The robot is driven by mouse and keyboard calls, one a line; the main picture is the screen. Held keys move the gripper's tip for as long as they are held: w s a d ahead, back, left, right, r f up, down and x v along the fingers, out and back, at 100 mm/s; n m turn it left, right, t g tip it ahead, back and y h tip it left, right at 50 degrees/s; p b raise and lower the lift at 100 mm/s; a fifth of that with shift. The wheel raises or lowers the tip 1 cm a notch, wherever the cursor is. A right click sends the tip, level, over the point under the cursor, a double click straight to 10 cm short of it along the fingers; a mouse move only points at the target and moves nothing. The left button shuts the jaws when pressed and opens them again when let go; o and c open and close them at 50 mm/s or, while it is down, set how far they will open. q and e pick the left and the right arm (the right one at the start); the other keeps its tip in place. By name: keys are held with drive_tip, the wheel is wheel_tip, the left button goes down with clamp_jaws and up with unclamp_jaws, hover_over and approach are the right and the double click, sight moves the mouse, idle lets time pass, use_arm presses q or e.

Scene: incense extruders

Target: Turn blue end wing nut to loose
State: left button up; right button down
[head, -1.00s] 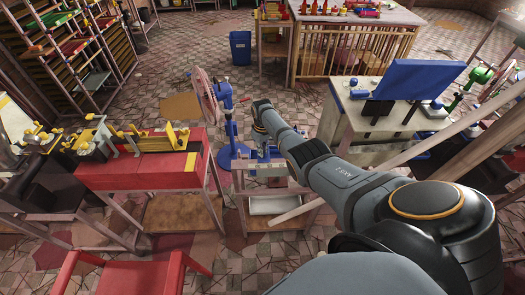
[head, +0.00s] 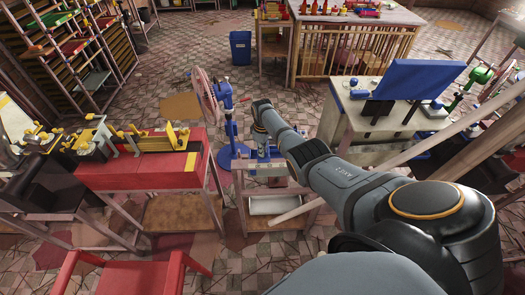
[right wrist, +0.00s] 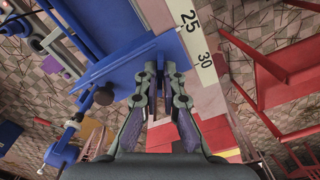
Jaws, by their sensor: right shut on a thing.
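My right gripper (right wrist: 160,78) is shut in the right wrist view, its two fingers converging on a small part in front of a blue panel (right wrist: 130,62). The fingers mostly hide this part, so I cannot make out its shape or how it is turned. In the head view my right arm reaches to the middle, and its gripper (head: 263,152) is small and partly hidden at the small metal stand (head: 267,190). I cannot clearly pick out the blue end wing nut in either view. My left gripper is out of view.
A white scale strip (right wrist: 198,45) and a dark knob (right wrist: 103,95) lie near the fingers. A red bench (head: 140,172) with yellow parts stands left of the stand. A pink fan (head: 206,95) stands behind, and a table with a blue board (head: 418,78) stands right.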

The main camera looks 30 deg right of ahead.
drive_tip(key=c, duration=1.5)
unclamp_jaws()
wheel_tip(320, 180, up, 12)
